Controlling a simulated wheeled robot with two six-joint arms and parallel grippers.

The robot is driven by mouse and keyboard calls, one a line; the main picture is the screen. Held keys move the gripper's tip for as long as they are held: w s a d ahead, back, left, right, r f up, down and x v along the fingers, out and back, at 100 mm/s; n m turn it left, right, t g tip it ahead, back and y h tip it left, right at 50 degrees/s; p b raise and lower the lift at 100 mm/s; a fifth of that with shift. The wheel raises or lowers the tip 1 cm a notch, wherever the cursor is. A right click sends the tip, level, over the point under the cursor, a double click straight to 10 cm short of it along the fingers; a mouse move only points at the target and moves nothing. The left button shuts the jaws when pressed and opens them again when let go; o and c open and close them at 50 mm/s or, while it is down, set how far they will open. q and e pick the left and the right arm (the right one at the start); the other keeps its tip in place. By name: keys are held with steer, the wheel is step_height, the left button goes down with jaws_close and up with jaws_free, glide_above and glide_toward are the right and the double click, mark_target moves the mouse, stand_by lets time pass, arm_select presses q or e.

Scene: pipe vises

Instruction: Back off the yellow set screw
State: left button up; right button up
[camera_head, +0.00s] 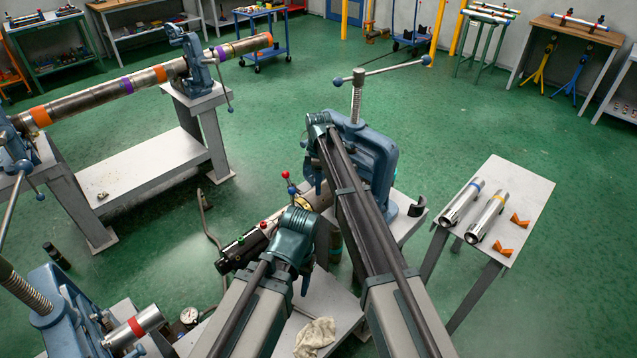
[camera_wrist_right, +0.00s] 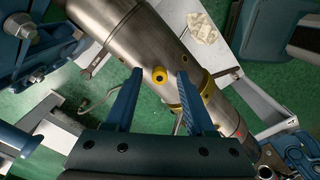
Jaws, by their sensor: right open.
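The yellow set screw (camera_wrist_right: 158,76) has a dark socket in its middle and sits in the side of a grey metal pipe (camera_wrist_right: 160,45) in the right wrist view. My right gripper (camera_wrist_right: 160,73) is open, with its two blue fingers spread on either side of the screw. No contact between fingers and screw is visible, and I cannot tell the remaining distance. In the head view my right arm covers the screw and most of the pipe. My left wrist (camera_head: 291,236) is beside it, and its fingers are mostly hidden.
A blue vise (camera_head: 375,155) with a long handle stands just beyond my right arm. A yellow band (camera_wrist_right: 205,84) rings the pipe near the right finger. A side table (camera_head: 510,190) at the right holds two short pipes and orange blocks. A long banded pipe lies at the left.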

step_height(320, 180, up, 14)
steer(key=p, duration=1.3)
steer(key=shift+p, duration=0.3)
steer(key=shift+f, duration=0.15)
steer(key=s+d+m, duration=0.6)
steer(key=s, duration=0.5)
steer(key=s+d+m, duration=0.5)
steer(key=s+m, duration=0.1)
steer(key=s, duration=0.4)
steer(key=s+d+m, duration=0.5)
steer(key=s+d, duration=0.1)
steer(key=s, duration=0.5)
steer(key=s+a+f+n+h+b, duration=0.1)
steer(key=s+a+f+n+b, duration=0.2)
steer(key=a+f+b, duration=0.8)
step_height(320, 180, down, 2)
steer(key=s+b, duration=0.2)
steer(key=shift+f+b, duration=0.25)
steer(key=shift+b, duration=0.1)
